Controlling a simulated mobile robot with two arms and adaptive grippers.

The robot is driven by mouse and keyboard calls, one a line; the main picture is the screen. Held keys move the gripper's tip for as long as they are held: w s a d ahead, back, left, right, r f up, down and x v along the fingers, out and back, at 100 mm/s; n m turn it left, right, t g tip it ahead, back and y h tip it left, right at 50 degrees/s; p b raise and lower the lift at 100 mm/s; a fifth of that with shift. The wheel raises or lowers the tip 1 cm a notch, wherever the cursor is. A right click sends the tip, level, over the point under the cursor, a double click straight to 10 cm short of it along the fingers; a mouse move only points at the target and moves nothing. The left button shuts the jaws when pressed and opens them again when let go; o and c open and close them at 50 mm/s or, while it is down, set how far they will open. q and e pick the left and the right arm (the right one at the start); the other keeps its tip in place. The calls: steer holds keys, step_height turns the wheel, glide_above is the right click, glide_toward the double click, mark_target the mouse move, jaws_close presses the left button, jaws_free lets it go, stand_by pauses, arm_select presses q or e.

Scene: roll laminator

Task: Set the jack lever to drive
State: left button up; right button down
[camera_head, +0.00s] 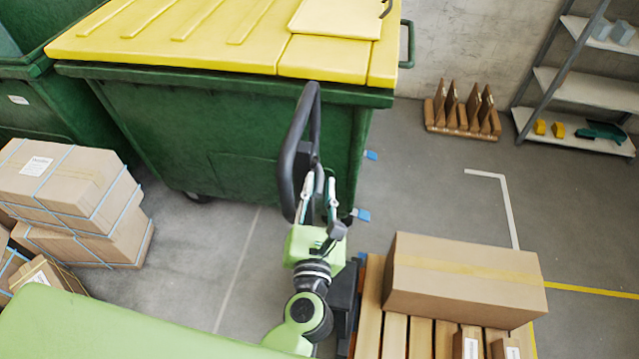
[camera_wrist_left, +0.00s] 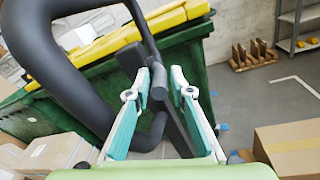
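The black looped handle of the pallet jack (camera_head: 287,170) stands upright in front of the green bin. It also fills the left of the wrist view (camera_wrist_left: 60,75). My left gripper (camera_head: 320,185) is at the handle, its fingers pointing away from me. In the left wrist view its two teal fingers (camera_wrist_left: 162,80) are apart, with a dark rounded lever end (camera_wrist_left: 158,86) between the tips, closer to the left finger. I cannot tell whether that finger touches it. The lever's setting cannot be read. My right gripper is not in view.
A green bin with a yellow lid (camera_head: 200,35) stands behind the handle. A wooden pallet (camera_head: 395,334) carrying a large carton (camera_head: 465,282) is at the right. Stacked cartons (camera_head: 75,190) stand at the left. A shelf (camera_head: 570,85) is far right.

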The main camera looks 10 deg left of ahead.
arm_select(q)
steer(key=s+d, duration=0.1)
steer(key=s, duration=1)
steer(key=shift+d+r, duration=0.15)
steer(key=shift+d, duration=0.15)
